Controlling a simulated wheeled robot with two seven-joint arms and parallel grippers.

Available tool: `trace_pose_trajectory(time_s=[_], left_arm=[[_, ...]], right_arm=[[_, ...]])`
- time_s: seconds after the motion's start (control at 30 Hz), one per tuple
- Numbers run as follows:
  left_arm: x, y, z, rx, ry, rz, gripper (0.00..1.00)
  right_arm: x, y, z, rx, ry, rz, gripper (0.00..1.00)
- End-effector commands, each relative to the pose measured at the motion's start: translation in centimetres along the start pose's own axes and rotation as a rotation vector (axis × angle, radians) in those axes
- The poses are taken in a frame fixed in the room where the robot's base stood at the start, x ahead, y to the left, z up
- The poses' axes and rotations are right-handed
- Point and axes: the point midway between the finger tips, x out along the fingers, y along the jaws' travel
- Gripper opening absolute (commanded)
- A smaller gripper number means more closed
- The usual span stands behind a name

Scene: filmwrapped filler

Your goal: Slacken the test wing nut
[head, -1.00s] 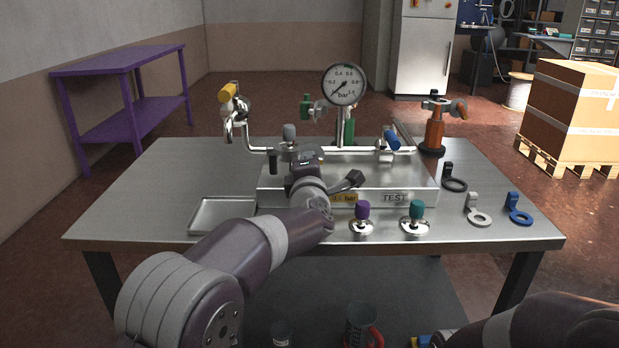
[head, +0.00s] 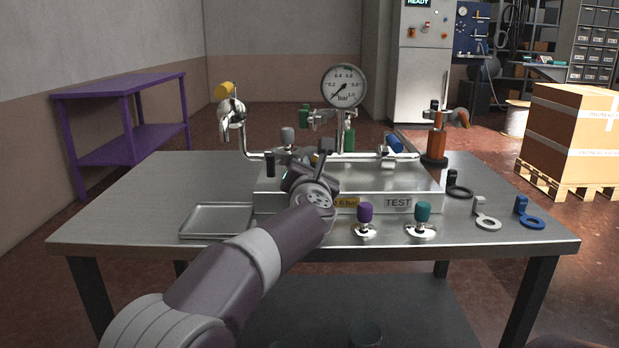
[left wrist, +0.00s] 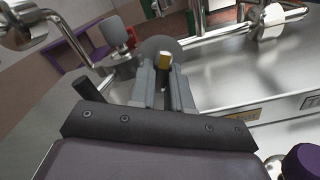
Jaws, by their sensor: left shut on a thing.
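My left gripper (head: 320,156) is over the left half of the steel test rig (head: 383,176), which carries a TEST label. In the left wrist view its grey fingers (left wrist: 165,78) are shut on a small brass-coloured piece (left wrist: 165,61), with a dark round disc (left wrist: 157,46) behind it. The fingers hide most of the held piece, so I cannot tell whether it is the test wing nut. The round gauge (head: 344,86) stands at the rig's back, its needle pointing lower left. My right gripper is out of view.
Purple (head: 365,214) and teal (head: 422,214) knobs stand on chrome bases in front of the rig. An empty tray (head: 217,220) lies at left. Grey (head: 484,220) and blue (head: 527,216) ring tags lie at right. A chrome pipe with a grey knob (head: 288,135) is close behind my gripper.

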Motion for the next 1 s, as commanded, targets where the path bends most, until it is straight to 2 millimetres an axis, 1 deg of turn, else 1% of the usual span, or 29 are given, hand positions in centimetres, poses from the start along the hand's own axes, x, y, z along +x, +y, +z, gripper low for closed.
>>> trace_pose_trajectory(time_s=[0.03, 0.1, 0.4, 0.97, 1.0], left_arm=[[0.0, 0.1, 0.1, -0.032, -0.005, 0.005, 0.00], [0.0, 0.1, 0.1, -0.075, -0.005, 0.004, 0.00], [0.0, 0.1, 0.2, -0.191, -0.005, 0.004, 0.00], [0.0, 0.1, 0.2, -0.222, -0.004, 0.003, 0.00], [0.0, 0.1, 0.2, -0.222, -0.004, 0.003, 0.21]], right_arm=[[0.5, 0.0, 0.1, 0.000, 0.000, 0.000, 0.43], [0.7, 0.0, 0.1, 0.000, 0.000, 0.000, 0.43], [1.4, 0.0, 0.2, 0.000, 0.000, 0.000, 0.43], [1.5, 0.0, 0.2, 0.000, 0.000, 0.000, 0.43], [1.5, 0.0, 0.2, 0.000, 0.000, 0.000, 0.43]])
